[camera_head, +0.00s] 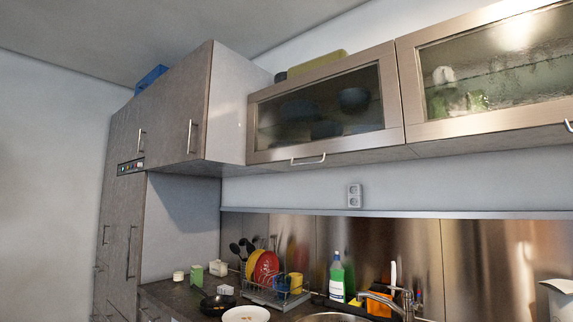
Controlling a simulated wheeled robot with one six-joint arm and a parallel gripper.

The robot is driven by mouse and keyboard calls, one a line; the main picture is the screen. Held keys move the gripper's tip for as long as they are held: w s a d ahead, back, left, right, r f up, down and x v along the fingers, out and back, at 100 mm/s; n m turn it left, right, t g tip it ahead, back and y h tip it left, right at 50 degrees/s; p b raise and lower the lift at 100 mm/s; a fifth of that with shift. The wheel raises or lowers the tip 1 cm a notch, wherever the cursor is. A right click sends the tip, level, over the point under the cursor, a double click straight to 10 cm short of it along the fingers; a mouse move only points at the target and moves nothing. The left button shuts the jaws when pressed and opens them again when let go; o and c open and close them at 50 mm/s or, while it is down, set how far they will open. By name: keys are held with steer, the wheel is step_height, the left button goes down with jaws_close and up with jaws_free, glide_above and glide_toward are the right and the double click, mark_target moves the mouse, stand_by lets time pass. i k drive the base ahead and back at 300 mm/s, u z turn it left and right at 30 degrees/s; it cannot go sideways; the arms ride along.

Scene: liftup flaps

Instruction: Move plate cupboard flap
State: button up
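A wall cupboard with a framed glass flap (330,142) hangs in the upper middle, and dark dishes (353,99) show dimly behind the glass. The flap is shut, and its bar handle (308,161) sits at the lower edge. A second glass flap (480,126) is to its right, also shut, with green and white items (443,97) behind it. Its handle (568,126) is at the right picture edge. Which one the task calls the plate cupboard is not marked; the left one holds dark dishware. My gripper is not in view.
A tall grey cabinet (176,110) stands to the left of the flaps. Below, the counter holds a dish rack with red and yellow plates (265,266), a green-labelled bottle (337,278), a pan (217,304) and a tap (405,302). The space before the flaps looks clear.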

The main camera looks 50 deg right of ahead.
mark_target(353, 103)
steer(key=z, duration=0.3)
steer(key=i, duration=0.85)
steer(key=z, duration=0.5)
